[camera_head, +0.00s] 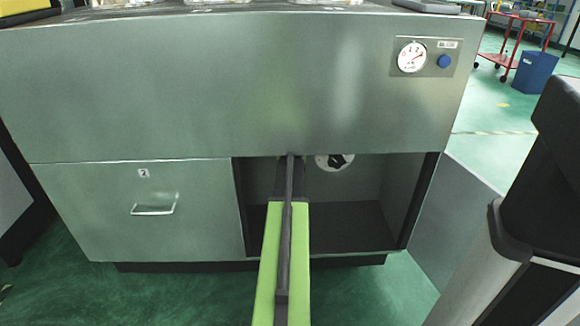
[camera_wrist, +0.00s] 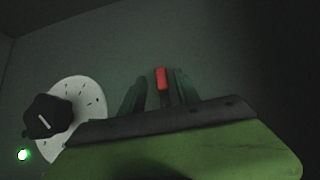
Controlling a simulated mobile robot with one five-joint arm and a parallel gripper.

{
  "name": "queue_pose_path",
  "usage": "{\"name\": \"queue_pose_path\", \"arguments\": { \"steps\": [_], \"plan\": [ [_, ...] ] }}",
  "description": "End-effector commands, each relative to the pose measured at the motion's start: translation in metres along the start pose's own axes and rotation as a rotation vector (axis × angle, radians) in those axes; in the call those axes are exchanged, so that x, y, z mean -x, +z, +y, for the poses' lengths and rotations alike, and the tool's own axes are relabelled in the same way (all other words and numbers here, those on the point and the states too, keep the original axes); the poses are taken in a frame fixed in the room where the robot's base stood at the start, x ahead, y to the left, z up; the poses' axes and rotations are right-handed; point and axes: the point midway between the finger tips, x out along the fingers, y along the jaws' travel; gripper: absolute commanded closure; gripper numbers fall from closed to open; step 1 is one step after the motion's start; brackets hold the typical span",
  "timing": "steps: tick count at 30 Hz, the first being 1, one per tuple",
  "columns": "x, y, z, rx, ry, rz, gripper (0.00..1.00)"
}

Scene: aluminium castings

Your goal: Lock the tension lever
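The tension lever, with a red handle (camera_wrist: 162,78) and a dark stem, stands out against the dark back wall in the wrist view. My gripper (camera_wrist: 160,88) is open, with one finger on each side of the lever. Gaps show between the lever and both fingers. The lever's lower end is hidden behind my gripper's body. In the head view my arm reaches into the open compartment of the steel cabinet (camera_head: 230,85); my gripper and the lever are hidden there.
A white dial with a black knob (camera_wrist: 46,117) is left of my gripper, and shows in the head view (camera_head: 335,161). A small green light (camera_wrist: 22,155) glows below it. The compartment's side walls are close. A closed drawer (camera_head: 145,215) is to the left. A pressure gauge (camera_head: 411,57) sits above.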

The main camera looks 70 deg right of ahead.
Motion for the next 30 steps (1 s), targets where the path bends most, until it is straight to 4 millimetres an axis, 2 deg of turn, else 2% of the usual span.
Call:
{"name": "queue_pose_path", "arguments": {
  "steps": [3, 6, 8, 12, 18, 24, 30],
  "plan": [
    [0.004, -0.001, 0.001, 0.000, 0.000, 0.000, 0.62],
    [0.020, -0.001, 0.003, 0.000, 0.000, -0.001, 0.62],
    [0.026, 0.014, 0.002, 0.000, -0.001, -0.001, 0.62],
    [0.053, 0.041, 0.001, 0.000, 0.000, 0.000, 0.62],
    [0.084, 0.072, 0.001, -0.001, 0.000, 0.000, 0.62],
    [0.097, 0.086, 0.001, -0.001, 0.000, 0.000, 0.62],
    [0.098, 0.086, 0.001, -0.001, 0.000, 0.000, 0.62]
  ]
}}
